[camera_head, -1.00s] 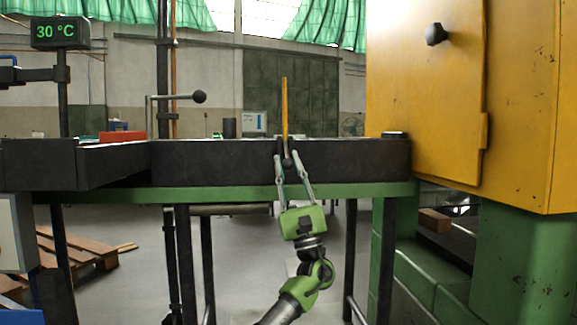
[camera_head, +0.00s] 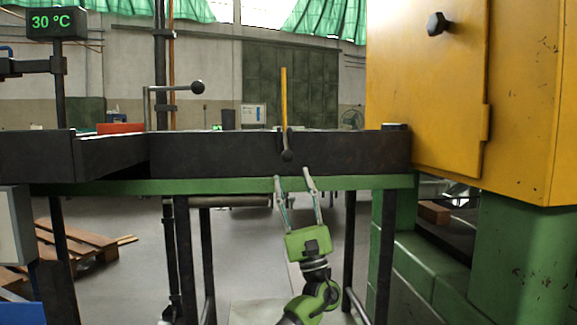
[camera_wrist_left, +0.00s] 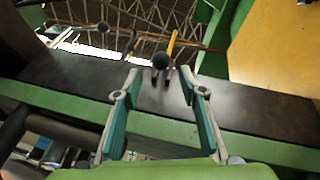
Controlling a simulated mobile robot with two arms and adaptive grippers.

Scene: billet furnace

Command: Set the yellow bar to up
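The yellow bar (camera_head: 284,98) stands upright at the dark front panel of the table, with a dark round knob (camera_head: 287,155) at its lower end. In the left wrist view the yellow bar (camera_wrist_left: 171,45) rises beyond the dark knob (camera_wrist_left: 161,61). My left gripper (camera_head: 292,174) is open and empty, just below and in front of the knob, apart from it. In the left wrist view its two fingers (camera_wrist_left: 160,82) are spread, with the knob beyond the gap between them. My right gripper does not show.
A yellow furnace cabinet (camera_head: 430,90) on a green base stands at the right. A lever with a ball end (camera_head: 197,87) rises behind the table at the left. A display (camera_head: 56,22) reads 30 °C. Wooden pallets (camera_head: 75,240) lie on the floor at the left.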

